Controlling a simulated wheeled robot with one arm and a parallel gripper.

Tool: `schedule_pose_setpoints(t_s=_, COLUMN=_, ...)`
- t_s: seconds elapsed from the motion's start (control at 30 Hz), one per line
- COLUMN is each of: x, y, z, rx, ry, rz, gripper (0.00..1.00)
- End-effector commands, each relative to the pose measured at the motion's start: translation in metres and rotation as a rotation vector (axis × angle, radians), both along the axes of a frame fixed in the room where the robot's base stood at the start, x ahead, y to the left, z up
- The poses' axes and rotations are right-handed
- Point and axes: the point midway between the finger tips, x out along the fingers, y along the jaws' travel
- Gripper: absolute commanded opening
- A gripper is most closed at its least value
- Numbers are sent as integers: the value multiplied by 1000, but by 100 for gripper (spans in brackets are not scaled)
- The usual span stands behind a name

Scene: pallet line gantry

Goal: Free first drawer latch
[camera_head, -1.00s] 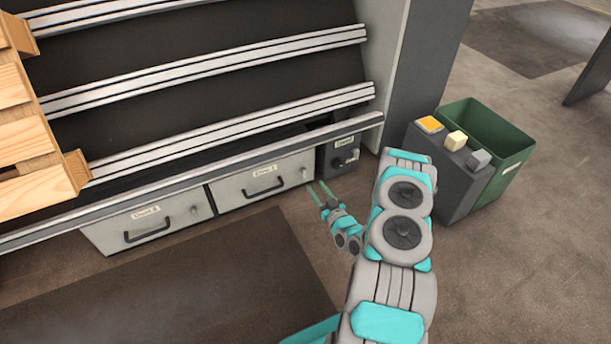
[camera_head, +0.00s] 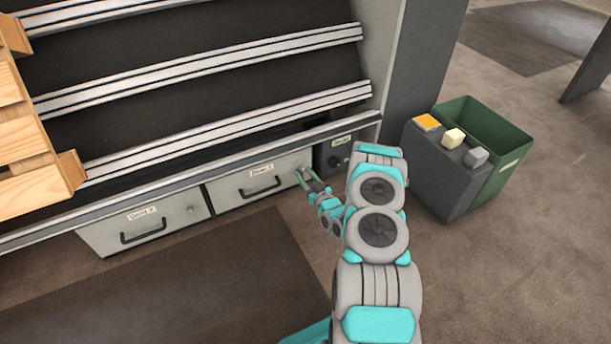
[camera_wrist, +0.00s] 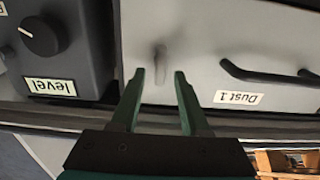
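The first drawer (camera_head: 235,194), labelled "Dust 1", is a grey front with a black handle (camera_head: 261,189), low under the rack. In the wrist view the drawer front (camera_wrist: 205,45) appears upside down, with its handle (camera_wrist: 265,75) at the right. The latch (camera_wrist: 159,58) is a small grey knob or lever on the drawer front. My gripper (camera_wrist: 158,75) is open, with its two green fingers spread apart and the latch lying between and just beyond the tips. In the head view my gripper (camera_head: 304,178) is at the drawer's right end, where the fingers hide the latch.
A second drawer (camera_head: 110,233) with its own latch is at the left. A dark box labelled "level" (camera_wrist: 75,60) with a knob (camera_wrist: 42,36) stands close beside my gripper.

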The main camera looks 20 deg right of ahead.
Motion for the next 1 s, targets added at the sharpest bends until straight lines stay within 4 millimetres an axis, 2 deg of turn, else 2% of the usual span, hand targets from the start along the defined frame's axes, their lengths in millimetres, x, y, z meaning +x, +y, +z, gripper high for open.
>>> schedule_pose_setpoints(t_s=0.03, x=0, y=0, z=0, rx=0, ry=0, rz=0, gripper=39)
schedule_pose_setpoints(t_s=0.3, x=0, y=0, z=0, rx=0, ry=0, rz=0, gripper=8)
schedule_pose_setpoints(t_s=0.4, x=0, y=0, z=0, rx=0, ry=0, rz=0, gripper=0)
schedule_pose_setpoints(t_s=1.0, x=0, y=0, z=0, rx=28, ry=2, rz=1, gripper=0)
